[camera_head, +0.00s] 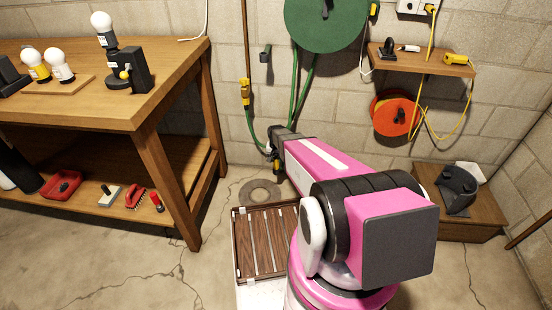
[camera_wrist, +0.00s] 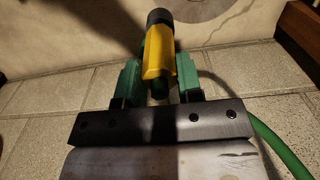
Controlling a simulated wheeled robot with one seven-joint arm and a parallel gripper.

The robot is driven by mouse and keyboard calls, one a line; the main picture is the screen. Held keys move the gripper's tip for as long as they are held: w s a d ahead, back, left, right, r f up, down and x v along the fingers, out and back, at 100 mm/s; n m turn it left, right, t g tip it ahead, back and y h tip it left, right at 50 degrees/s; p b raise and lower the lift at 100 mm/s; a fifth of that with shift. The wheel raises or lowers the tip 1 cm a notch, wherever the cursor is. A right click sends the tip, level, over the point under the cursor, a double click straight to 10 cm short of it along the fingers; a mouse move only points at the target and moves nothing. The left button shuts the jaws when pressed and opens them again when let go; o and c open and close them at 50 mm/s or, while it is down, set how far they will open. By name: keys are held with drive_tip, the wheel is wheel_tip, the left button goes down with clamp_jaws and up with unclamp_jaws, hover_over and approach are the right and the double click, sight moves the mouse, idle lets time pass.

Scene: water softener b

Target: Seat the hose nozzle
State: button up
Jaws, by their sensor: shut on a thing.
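The hose nozzle (camera_wrist: 158,52) is yellow with a black end. In the wrist view it lies between the green fingers of my gripper (camera_wrist: 160,76), which is shut on it, its black end pointing away from the wrist. In the head view my gripper (camera_head: 273,150) is low by the block wall, and the nozzle is small and partly hidden there. A green hose (camera_head: 295,88) hangs from the green reel (camera_head: 325,22); it also shows at the right of the wrist view (camera_wrist: 275,148). I cannot make out a seat for the nozzle with certainty.
A brown pipe with a yellow fitting (camera_head: 245,92) runs down the wall, left of my gripper. A small black wall bracket (camera_head: 265,53) is above. A wooden workbench (camera_head: 150,105) stands left, a slatted crate (camera_head: 240,245) below, and a low wooden box (camera_head: 470,225) right.

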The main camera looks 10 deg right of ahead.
drive_tip(key=shift+f, duration=0.35)
drive_tip(key=o, duration=1.1)
wheel_tip(320, 180, up, 11)
drive_tip(key=shift+f, duration=0.1)
drive_tip(key=s+r+n, duration=0.1)
drive_tip(key=s+r, duration=0.4)
drive_tip(key=s, duration=0.2)
drive_tip(key=s+r+n, duration=0.1)
drive_tip(key=s+r, duration=0.4)
drive_tip(key=s, duration=0.2)
drive_tip(key=s+r+n, duration=0.1)
drive_tip(key=s+r, duration=0.4)
drive_tip(key=s, duration=0.2)
drive_tip(key=shift+s+r+n, duration=0.1)
drive_tip(key=shift+s+n, duration=0.05)
drive_tip(key=shift+n, duration=0.15)
